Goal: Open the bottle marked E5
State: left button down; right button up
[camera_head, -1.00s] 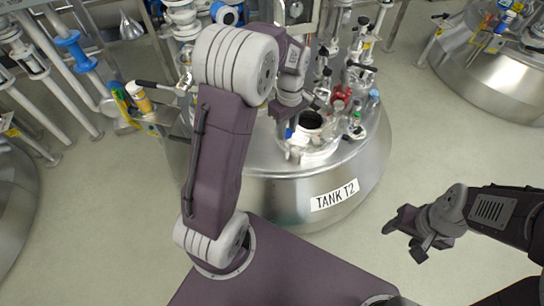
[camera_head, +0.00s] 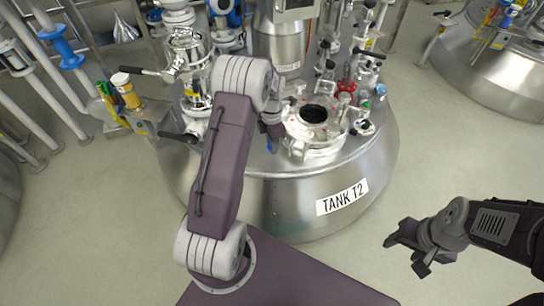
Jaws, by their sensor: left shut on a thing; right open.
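A yellow-orange bottle (camera_head: 130,96) with a pale cap stands in a holder at the left side of the tank. I cannot read a mark E5 on it or on anything else. My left gripper (camera_head: 272,133) is over the tank lid, left of the round open port (camera_head: 313,114), partly hidden by its own arm. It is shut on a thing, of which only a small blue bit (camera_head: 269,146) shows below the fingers. My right gripper (camera_head: 405,249) is open and empty, low over the floor at the right, well away from the tank.
The steel tank labelled TANK T2 (camera_head: 282,195) carries several valves and fittings around its port. A black-handled lever (camera_head: 178,137) sticks out at its left. Another tank (camera_head: 490,62) stands at the back right. Grey floor (camera_head: 435,140) is free between them.

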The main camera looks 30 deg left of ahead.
aim_at(272, 157)
pick_arm(q)
notch_tip(272, 157, down, 5)
jog(key=b, duration=0.2)
jog(key=shift+b, duration=0.35)
jog(key=shift+f, duration=0.1)
jog(key=shift+r, duration=0.2)
jog(key=c, duration=1.1)
grip_release()
jog(key=shift+f, duration=0.2)
jog(key=shift+o, duration=0.2)
